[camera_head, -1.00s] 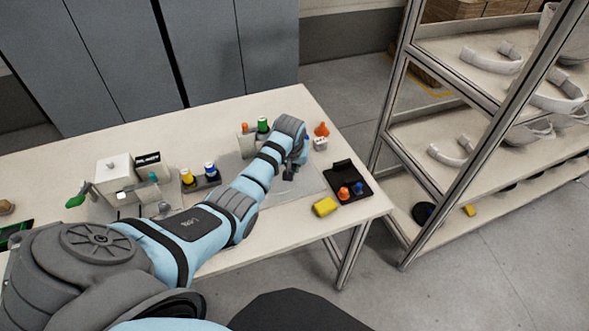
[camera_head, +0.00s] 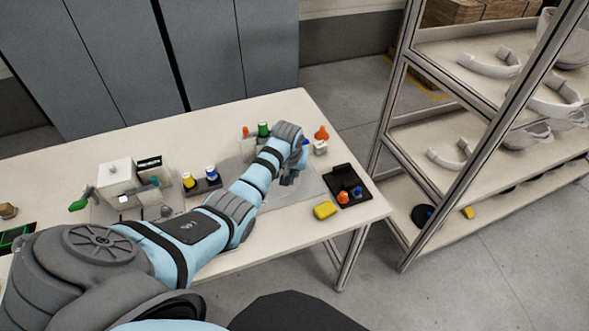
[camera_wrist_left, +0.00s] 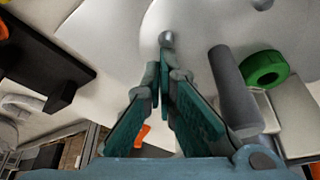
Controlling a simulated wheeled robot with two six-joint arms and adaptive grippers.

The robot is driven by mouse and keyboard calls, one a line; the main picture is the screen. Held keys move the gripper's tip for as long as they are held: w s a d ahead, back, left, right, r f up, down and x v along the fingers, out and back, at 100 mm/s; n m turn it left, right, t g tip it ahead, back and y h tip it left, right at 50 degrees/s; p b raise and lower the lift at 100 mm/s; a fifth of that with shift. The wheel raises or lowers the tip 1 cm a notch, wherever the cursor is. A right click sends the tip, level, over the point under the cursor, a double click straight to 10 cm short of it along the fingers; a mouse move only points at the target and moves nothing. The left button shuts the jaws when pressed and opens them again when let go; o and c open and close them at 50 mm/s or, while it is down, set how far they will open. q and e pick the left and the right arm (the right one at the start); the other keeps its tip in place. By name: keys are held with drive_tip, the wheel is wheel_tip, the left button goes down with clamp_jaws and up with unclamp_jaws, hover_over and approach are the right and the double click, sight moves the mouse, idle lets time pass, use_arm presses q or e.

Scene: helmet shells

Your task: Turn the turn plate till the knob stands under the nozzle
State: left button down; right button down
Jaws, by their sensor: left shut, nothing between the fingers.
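My left gripper (camera_head: 287,179) is over the pale grey plate area (camera_head: 312,186) on the table; its fingers are small there. In the left wrist view my left gripper (camera_wrist_left: 160,72) is shut and empty, with teal pads. A small round grey knob (camera_wrist_left: 166,39) stands on the pale turn plate (camera_wrist_left: 205,22) just beyond the fingertips; I cannot tell whether they touch. A dark grey cylinder (camera_wrist_left: 234,88) is to the right of the fingers, apart from the knob; I cannot tell whether it is the nozzle. My forearm hides part of the plate in the head view. My right gripper is not in view.
A green spool (camera_head: 263,129) stands behind my arm. A white box device (camera_head: 117,177) is at left. A shelf rack (camera_head: 412,150) stands beyond the table.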

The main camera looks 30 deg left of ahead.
use_arm(q)
drive_tip(key=shift+s+d+m+p, duration=0.1)
drive_tip(key=shift+s+m+p, duration=0.25)
drive_tip(key=shift+p, duration=0.35)
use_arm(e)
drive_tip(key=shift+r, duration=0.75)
